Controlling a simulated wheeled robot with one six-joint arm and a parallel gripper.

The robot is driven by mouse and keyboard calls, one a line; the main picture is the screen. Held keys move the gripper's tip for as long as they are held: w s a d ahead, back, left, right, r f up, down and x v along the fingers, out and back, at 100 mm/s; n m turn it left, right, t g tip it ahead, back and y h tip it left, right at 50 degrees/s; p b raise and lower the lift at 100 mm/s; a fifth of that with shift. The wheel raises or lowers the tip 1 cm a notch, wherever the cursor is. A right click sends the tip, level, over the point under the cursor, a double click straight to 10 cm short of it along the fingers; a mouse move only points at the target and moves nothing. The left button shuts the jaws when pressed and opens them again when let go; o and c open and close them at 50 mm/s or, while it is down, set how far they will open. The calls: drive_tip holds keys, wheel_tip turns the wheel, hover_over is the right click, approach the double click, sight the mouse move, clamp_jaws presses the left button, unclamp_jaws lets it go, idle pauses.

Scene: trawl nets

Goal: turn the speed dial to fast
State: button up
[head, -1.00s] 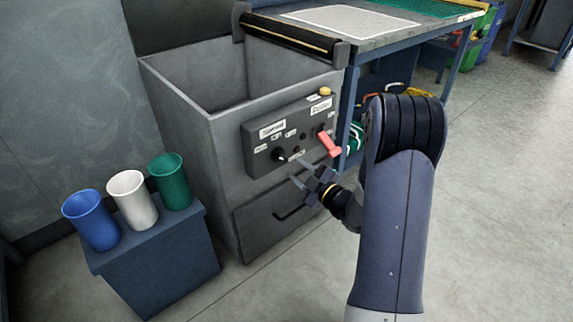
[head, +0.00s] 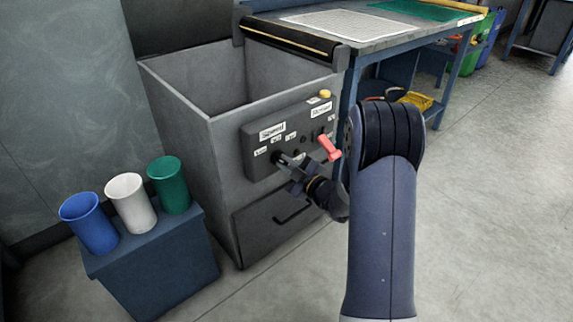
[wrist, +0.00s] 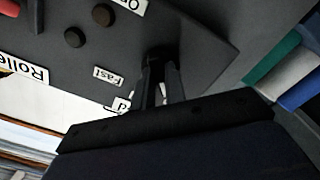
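The grey control panel (head: 258,165) is on the front of the grey bin. It carries a "Speed" label (head: 272,131) with smaller labels below it. My gripper (head: 284,160) is at the speed dial, under these labels. In the wrist view the dark dial (wrist: 158,54) sits between my two fingertips (wrist: 160,70), which are close together and appear shut on it. The "Fast" label (wrist: 107,76) shows left of the fingers there. The fingers cover much of the dial, so I cannot tell where it points.
A red lever (head: 329,148) sticks out just right of my gripper, near the "Roller" label (head: 321,111). A yellow button (head: 325,93) is on the panel top. A drawer handle (head: 292,208) is below. Blue, white and green cups stand on a blue box (head: 150,265) at left.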

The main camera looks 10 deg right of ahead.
clamp_jaws()
drive_tip(key=m+p, duration=0.1)
drive_tip(key=m, duration=0.3)
drive_tip(key=m+p, duration=0.1)
drive_tip(key=m, duration=0.3)
drive_tip(key=shift+m, duration=0.3)
drive_tip(key=m+p, duration=0.2)
drive_tip(key=m, duration=0.2)
drive_tip(key=shift+m, duration=0.3)
drive_tip(key=m+p, duration=0.2)
drive_tip(key=m, duration=0.2)
drive_tip(key=shift+m, duration=0.3)
drive_tip(key=shift+s, duration=0.1)
drive_tip(key=o, duration=0.5)
unclamp_jaws()
